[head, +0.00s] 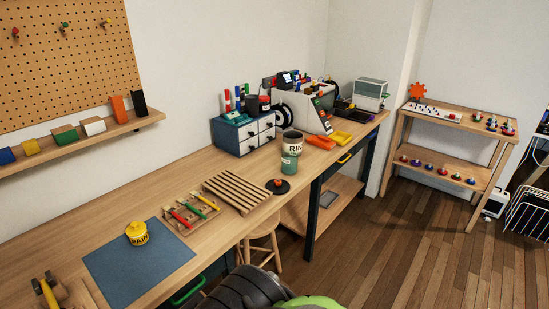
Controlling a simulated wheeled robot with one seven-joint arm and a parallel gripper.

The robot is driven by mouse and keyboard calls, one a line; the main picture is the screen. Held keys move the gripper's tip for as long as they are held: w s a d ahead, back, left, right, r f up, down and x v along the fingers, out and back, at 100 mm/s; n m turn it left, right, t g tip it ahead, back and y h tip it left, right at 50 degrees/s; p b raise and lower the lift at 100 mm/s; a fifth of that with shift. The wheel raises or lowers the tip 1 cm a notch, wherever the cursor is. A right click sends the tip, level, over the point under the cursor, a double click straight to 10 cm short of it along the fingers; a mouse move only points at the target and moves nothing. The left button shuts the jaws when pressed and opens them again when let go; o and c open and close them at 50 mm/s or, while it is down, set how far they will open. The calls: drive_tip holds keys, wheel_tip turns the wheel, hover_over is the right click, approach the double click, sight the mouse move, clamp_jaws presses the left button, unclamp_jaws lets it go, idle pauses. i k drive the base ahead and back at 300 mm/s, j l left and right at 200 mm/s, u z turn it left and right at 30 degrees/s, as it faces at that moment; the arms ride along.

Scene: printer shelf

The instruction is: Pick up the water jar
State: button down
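A small teal, see-through-looking jar (289,163) stands upright on the wooden workbench (225,160), near its front edge and right of the middle. It looks like the water jar, though I can read no label on it. A larger pale cup (293,143) with dark letters beginning "RIN" stands directly behind it and overlaps it in the picture. I cannot tell whether the two touch. My gripper's fingers do not show; a dark, rounded part of my own body fills the bottom middle.
A round black disc (277,187) and a slatted wooden rack (237,191) lie left of the jar. A blue drawer box (231,139) stands behind. Orange and yellow trays (341,137) lie to the right. A stool (262,228) is under the front edge.

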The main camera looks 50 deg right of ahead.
sight(290, 162)
drive_tip(key=z, duration=1.85)
drive_tip(key=i+l+u, duration=0.3)
drive_tip(key=u, duration=0.25)
drive_tip(key=i+l+u, duration=0.25)
drive_tip(key=l+u, duration=0.3)
drive_tip(key=i+l+u, duration=0.1)
drive_tip(key=l+u, duration=0.3)
drive_tip(key=u, duration=0.15)
drive_tip(key=l+u, duration=1.1)
drive_tip(key=k+l+u, duration=0.25)
drive_tip(key=l+u, duration=0.3)
drive_tip(key=k+l+u, duration=0.25)
drive_tip(key=l+u, duration=0.15)
drive_tip(key=u, duration=0.15)
drive_tip(key=k+l+u, duration=0.25)
drive_tip(key=u, duration=0.3)
drive_tip(key=k, duration=0.1)
